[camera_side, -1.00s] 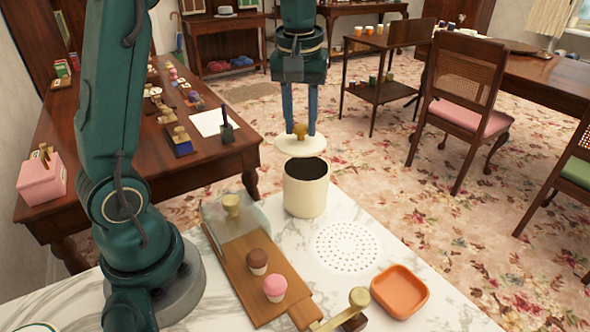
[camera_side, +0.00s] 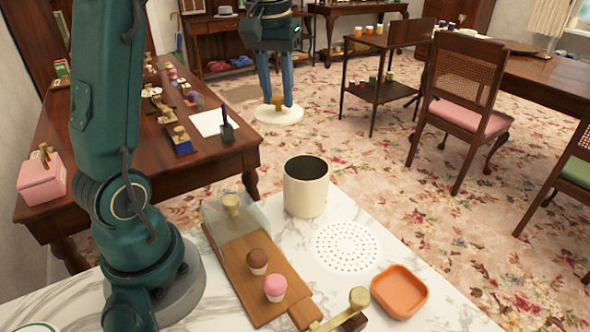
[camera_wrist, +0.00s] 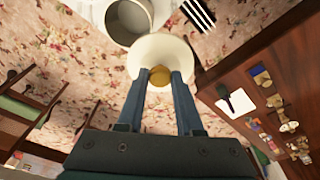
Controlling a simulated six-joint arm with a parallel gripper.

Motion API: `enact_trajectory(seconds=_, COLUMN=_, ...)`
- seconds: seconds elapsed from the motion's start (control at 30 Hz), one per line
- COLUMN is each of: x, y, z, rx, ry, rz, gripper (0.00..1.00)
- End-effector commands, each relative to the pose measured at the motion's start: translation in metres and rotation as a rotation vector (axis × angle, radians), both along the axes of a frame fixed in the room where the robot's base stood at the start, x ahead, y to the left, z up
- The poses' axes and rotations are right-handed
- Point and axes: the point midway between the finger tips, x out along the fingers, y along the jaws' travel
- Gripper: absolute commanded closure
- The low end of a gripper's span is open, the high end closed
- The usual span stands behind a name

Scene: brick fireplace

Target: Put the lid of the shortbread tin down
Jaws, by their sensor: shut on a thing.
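My gripper (camera_side: 276,104) is shut on the brass knob (camera_side: 278,102) of a round cream lid (camera_side: 279,115). The lid hangs level in the air, up and to the left of the cream tin in the side view. The tin (camera_side: 306,196) stands upright and uncovered on the marble top, its inside dark. In the wrist view the lid (camera_wrist: 160,48) is held between the fingertips (camera_wrist: 160,78), and the open tin (camera_wrist: 140,20) shows partly behind it at the top edge.
On the marble top (camera_side: 440,308) are a wooden board (camera_side: 240,262) with two cupcakes (camera_side: 275,288) and a clear cover, a ring of perforations (camera_side: 346,247) and an orange dish (camera_side: 399,291). A dark wooden table (camera_side: 110,130) with small items stands at left.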

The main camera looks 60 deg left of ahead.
Motion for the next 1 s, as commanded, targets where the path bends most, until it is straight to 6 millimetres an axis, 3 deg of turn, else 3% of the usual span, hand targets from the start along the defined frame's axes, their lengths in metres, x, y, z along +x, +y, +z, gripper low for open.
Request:
enact_trajectory(seconds=0.1, x=0.021, y=-0.040, z=-0.018, rx=-0.002, ry=0.006, rz=-0.139, gripper=1.00)
enact_trajectory(seconds=0.23, x=0.036, y=-0.090, z=-0.037, rx=-0.002, ry=0.006, rz=-0.299, gripper=1.00)
enact_trajectory(seconds=0.4, x=0.037, y=-0.152, z=-0.059, rx=0.000, ry=0.004, rz=-0.488, gripper=1.00)
enact_trajectory(seconds=0.5, x=0.031, y=-0.178, z=-0.068, rx=0.000, ry=0.003, rz=-0.570, gripper=1.00)
enact_trajectory(seconds=0.73, x=0.022, y=-0.205, z=-0.080, rx=0.001, ry=0.002, rz=-0.658, gripper=1.00)
enact_trajectory(seconds=1.0, x=0.020, y=-0.206, z=-0.126, rx=0.001, ry=0.006, rz=-0.661, gripper=1.00)
